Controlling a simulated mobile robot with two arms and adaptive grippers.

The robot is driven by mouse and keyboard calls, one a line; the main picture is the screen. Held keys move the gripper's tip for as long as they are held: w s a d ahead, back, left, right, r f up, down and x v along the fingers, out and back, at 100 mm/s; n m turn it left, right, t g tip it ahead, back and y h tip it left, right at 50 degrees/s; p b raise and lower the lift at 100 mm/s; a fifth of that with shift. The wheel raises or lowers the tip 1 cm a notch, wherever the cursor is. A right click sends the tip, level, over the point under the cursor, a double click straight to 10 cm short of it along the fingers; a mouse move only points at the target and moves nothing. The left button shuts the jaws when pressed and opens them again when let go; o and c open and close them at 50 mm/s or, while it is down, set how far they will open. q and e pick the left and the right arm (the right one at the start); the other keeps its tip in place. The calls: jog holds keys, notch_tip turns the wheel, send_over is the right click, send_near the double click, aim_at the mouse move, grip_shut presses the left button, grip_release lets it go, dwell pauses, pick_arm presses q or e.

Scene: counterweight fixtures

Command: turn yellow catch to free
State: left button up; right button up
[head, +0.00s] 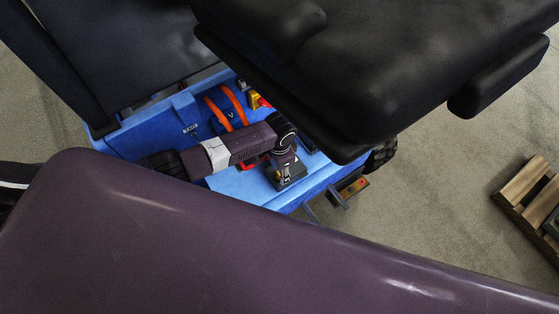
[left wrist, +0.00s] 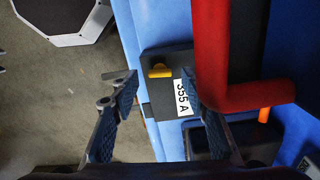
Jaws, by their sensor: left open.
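The yellow catch (left wrist: 160,71) is a small knob with a short bar lying crosswise in the left wrist view. It sits on a dark plate (left wrist: 158,103) with a white label reading "355 A". My left gripper (left wrist: 158,88) is open, with one finger to each side of the catch in the picture. The fingers look apart from the catch; their height above it is hard to tell. In the head view my left gripper (head: 284,172) is over the blue machine, and it partly hides the plate. My right gripper is not in view.
A thick red bar (left wrist: 212,50) bends close by the right finger. The blue machine body (head: 165,125) carries orange straps (head: 226,108) and a yellow-and-red part (head: 257,100). A black seat-like pad (head: 380,60) overhangs. A wooden pallet (head: 530,185) stands at the far right.

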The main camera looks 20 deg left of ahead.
aim_at(279, 175)
pick_arm(q)
notch_tip(279, 175, up, 10)
jog(key=shift+r, duration=0.25)
